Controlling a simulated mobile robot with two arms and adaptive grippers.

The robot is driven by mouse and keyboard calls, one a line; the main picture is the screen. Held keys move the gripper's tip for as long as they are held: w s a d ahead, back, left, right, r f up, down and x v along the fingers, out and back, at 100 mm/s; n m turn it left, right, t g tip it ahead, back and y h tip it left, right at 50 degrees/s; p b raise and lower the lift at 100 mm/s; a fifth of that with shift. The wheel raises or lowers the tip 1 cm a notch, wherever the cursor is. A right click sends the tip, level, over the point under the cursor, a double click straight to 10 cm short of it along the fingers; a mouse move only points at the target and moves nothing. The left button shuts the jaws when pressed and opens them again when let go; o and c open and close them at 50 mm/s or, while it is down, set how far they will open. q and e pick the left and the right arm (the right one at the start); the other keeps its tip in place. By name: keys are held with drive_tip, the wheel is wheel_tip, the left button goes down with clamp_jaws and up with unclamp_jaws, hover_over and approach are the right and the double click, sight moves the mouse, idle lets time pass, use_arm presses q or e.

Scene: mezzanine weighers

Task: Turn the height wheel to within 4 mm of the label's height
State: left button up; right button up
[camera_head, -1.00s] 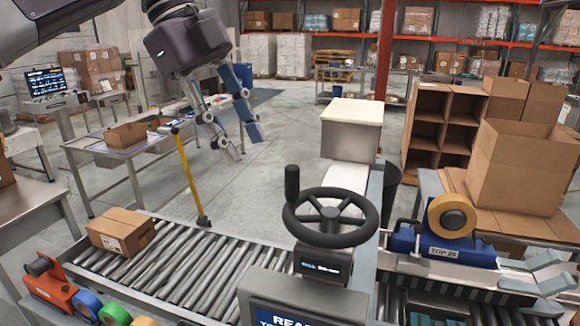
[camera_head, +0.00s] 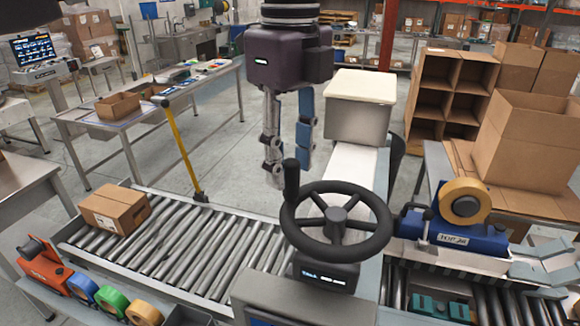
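The black height wheel (camera_head: 337,224) stands in the middle foreground, with an upright crank handle (camera_head: 291,178) at its left rim. A small dark readout (camera_head: 323,275) sits below the wheel; its text is too small to read. A brown carton (camera_head: 115,208) with a white label (camera_head: 105,221) lies on the roller conveyor at left; its print cannot be read. My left gripper (camera_head: 289,160) points down just above and behind the handle, its fingers spread with nothing between them. Whether it touches the handle cannot be told. My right gripper is not in view.
A blue tape unit (camera_head: 455,237) with a tan roll stands right of the wheel. A grey column with a pale block (camera_head: 359,88) rises behind it. A yellow post (camera_head: 180,150) stands behind the roller conveyor (camera_head: 205,248). Tape rolls line the left front.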

use_arm(q)
drive_tip(key=shift+w+f, duration=0.2)
drive_tip(key=shift+f, duration=0.4)
drive_tip(key=shift+w+f, duration=0.15)
drive_tip(key=shift+f, duration=0.45)
drive_tip(key=shift+s, duration=0.2)
drive_tip(key=shift+c, duration=1.6)
drive_tip(key=shift+w+f, duration=0.1)
drive_tip(key=shift+c, duration=1.3)
clamp_jaws()
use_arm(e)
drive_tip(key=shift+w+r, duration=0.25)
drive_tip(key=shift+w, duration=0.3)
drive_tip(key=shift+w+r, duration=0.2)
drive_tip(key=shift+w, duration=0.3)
